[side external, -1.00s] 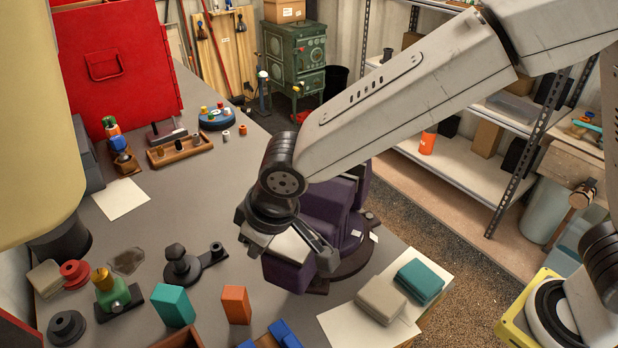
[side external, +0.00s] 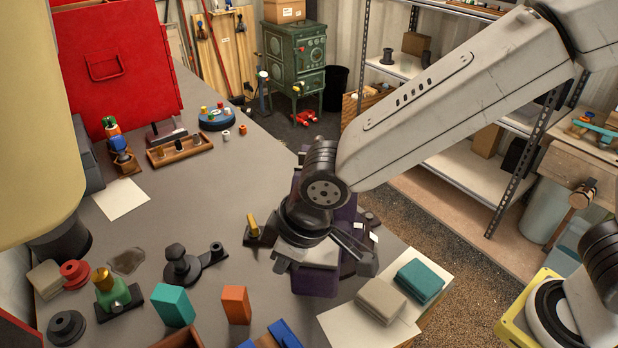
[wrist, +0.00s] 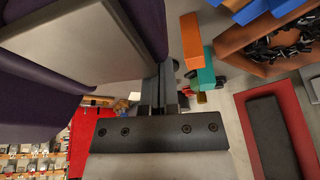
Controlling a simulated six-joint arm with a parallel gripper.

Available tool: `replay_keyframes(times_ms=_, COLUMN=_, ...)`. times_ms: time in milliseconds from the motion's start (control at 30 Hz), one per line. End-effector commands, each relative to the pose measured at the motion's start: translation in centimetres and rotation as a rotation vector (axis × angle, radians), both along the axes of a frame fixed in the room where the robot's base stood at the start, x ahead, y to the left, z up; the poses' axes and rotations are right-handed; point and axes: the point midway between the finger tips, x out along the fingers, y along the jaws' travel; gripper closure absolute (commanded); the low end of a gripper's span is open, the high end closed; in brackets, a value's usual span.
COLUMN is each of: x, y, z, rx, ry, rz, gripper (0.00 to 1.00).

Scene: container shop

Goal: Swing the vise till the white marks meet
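The purple vise (side external: 318,282) stands on a dark round base near the bench's right edge, partly hidden behind my gripper and wrist. One white mark (side external: 369,215) shows on the vise's right side. A second white mark (side external: 374,237) lies a little nearer the camera, and a gap separates them. My gripper (side external: 322,262) is at the near end of the vise, its fingertips close against the purple body. In the wrist view the vise (wrist: 40,95) fills the left, with its grey face beside the fingers. Whether the fingers clamp it is unclear.
A brass-handled piece (side external: 252,224) stands left of the vise. An orange block (side external: 236,304) and a teal block (side external: 173,305) stand at the front. Beige and teal pads (side external: 382,300) lie on paper at right.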

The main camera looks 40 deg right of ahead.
Motion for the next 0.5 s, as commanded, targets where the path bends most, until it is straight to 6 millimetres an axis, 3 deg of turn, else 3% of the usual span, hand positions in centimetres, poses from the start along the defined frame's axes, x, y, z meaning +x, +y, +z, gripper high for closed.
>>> replay_keyframes(times_ms=500, x=0.84, y=0.85, z=0.01, rx=0.0, ry=0.0, rz=0.0, gripper=1.0)
